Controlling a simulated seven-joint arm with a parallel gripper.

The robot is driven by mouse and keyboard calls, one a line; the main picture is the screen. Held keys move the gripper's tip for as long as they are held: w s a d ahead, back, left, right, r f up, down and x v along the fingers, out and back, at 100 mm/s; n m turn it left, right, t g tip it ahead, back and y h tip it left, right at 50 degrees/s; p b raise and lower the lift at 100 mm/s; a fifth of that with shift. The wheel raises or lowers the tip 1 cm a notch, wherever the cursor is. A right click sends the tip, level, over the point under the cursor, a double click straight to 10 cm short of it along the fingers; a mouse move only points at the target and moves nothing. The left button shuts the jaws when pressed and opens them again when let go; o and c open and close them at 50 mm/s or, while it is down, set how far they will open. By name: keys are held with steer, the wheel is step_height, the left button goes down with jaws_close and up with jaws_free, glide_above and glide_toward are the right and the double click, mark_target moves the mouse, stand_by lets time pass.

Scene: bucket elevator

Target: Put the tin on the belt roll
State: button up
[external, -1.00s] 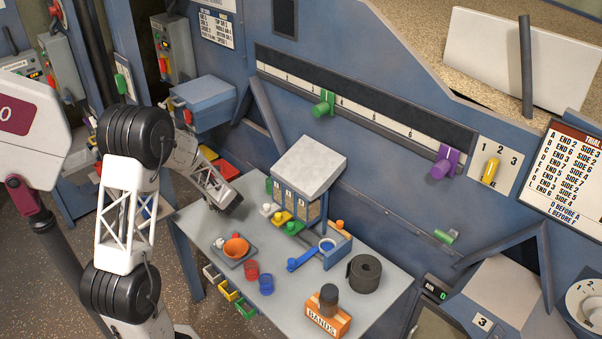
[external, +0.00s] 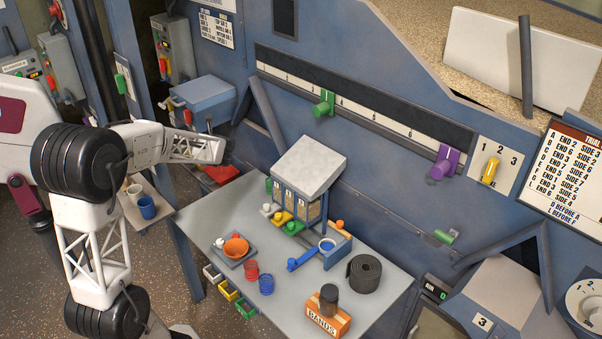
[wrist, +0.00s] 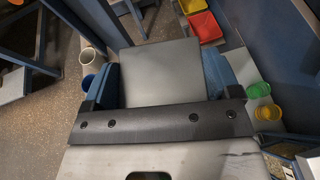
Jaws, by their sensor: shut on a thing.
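My gripper (wrist: 162,86) shows its blue fingers in the wrist view, shut on a plain grey, square-faced thing, which looks to be the tin (wrist: 160,70). In the external view my gripper (external: 222,151) is raised beyond the back left corner of the table; the tin cannot be made out clearly there. The belt roll (external: 364,273), a dark coiled cylinder, stands on the right part of the table, well away from my gripper. Its top is bare.
The table (external: 205,215) also carries an orange BANDS box (external: 327,318) with a dark cylinder on it, a blue-framed stand with a grey top (external: 308,160), and an orange bowl (external: 236,247). Mugs (external: 147,207) stand on a side surface at left.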

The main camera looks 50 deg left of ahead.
step_height(320, 180, up, 6)
steer(key=shift+f, duration=0.15)
steer(key=w+d+m+t, duration=0.1)
steer(key=w+d, duration=0.5)
steer(key=d, duration=0.3)
steer(key=w+d+m+t+h, duration=0.1)
steer(key=w+d+t, duration=0.1)
steer(key=w+d, duration=0.6)
steer(key=w+d+m+t, duration=0.1)
steer(key=w+d, duration=0.3)
steer(key=d, duration=0.7)
steer(key=w+d+m+t+h, duration=0.2)
steer(key=d+m+t+h, duration=0.15)
steer(key=d, duration=3.25)
step_height(320, 180, down, 19)
steer(key=shift+r+y, duration=0.2)
steer(key=shift+y, duration=0.15)
steer(key=shift+g, duration=0.25)
step_height(320, 180, down, 6)
